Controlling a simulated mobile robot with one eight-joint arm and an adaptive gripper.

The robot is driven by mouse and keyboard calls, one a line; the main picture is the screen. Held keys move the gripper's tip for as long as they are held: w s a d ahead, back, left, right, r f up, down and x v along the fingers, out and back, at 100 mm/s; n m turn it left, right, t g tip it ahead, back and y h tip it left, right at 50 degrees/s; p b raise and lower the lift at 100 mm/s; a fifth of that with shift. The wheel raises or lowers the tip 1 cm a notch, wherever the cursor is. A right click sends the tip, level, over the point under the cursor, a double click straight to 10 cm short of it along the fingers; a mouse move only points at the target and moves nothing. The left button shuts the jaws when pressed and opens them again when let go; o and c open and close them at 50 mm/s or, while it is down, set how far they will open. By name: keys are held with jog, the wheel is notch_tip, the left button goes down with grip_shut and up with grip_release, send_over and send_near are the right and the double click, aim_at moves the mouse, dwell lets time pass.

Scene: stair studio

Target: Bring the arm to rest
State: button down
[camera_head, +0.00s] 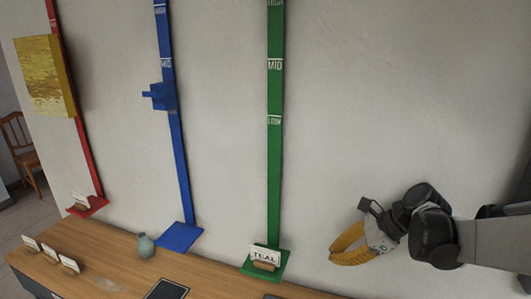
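My gripper (347,245) is at the lower right, its yellow fingers pointing left. It is in front of the white wall, to the right of the green rail's foot. The two yellow fingers lie close together in this view, and the gap between them is not clear. I see nothing held in them. My arm reaches in from the right edge.
A wooden table (210,278) runs along the bottom, with a teal vase (146,246), small cards and a dark tablet (167,290). Red (83,150), blue (178,150) and green (275,150) rails stand on the wall. A TEAL card (265,254) is at the green base.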

jog(key=s+a+r+n+t+h, duration=0.1)
jog(key=s+n+h, duration=0.2)
jog(key=s+n, duration=0.5)
jog(key=s+r+n+t+h, duration=0.2)
jog(key=s+n+h, duration=0.2)
jog(key=s+n, duration=0.5)
jog(key=n, duration=0.3)
jog(key=shift+a+r+t, duration=0.3)
jog(key=shift+a, duration=0.1)
